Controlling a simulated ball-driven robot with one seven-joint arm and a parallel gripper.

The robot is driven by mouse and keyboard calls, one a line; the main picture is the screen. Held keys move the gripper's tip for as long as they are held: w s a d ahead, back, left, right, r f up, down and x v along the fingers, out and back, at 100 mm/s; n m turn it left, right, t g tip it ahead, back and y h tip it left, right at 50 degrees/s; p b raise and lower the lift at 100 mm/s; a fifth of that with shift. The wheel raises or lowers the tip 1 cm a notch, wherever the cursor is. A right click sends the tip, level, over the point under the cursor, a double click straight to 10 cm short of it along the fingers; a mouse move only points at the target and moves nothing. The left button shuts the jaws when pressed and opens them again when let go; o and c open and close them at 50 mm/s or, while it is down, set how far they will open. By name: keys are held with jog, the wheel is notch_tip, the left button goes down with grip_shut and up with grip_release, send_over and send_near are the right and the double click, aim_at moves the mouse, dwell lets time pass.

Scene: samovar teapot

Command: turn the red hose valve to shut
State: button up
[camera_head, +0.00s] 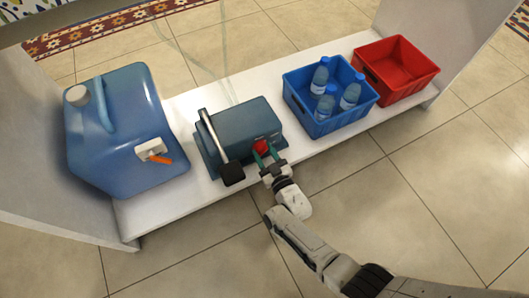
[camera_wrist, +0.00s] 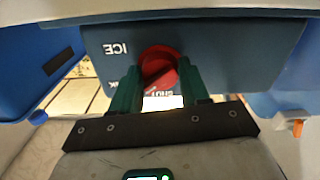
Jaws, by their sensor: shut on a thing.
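The red valve (camera_head: 261,146) is a round knob on the front of a dark blue-grey box (camera_head: 250,117) on the white shelf. My gripper (camera_head: 265,159) reaches it from the front, its green fingers closed around the knob. In the wrist view the red valve (camera_wrist: 158,62) sits between the two green fingers of my gripper (camera_wrist: 159,80). The box face carries upside-down white lettering, "ICE", beside the knob. More lettering below the knob, seemingly "SHUT", is partly hidden. The knob's exact angle is hard to tell.
A blue jug (camera_head: 120,135) with a white tap and orange lever stands left. A blue crate (camera_head: 300,103) with several bottles and an empty red crate (camera_head: 400,80) stand right. The front floor is clear.

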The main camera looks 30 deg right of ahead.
jog(key=n, duration=0.5)
jog(key=shift+d+p, duration=0.1)
jog(key=shift+p, duration=0.25)
jog(key=n, duration=0.5)
jog(key=shift+n, duration=0.3)
jog(key=o, duration=1)
jog(key=shift+o, duration=0.2)
jog(key=s+p, duration=0.4)
jog(key=s, duration=0.6)
jog(key=shift+s+p, duration=0.35)
jog(key=shift+s, duration=0.05)
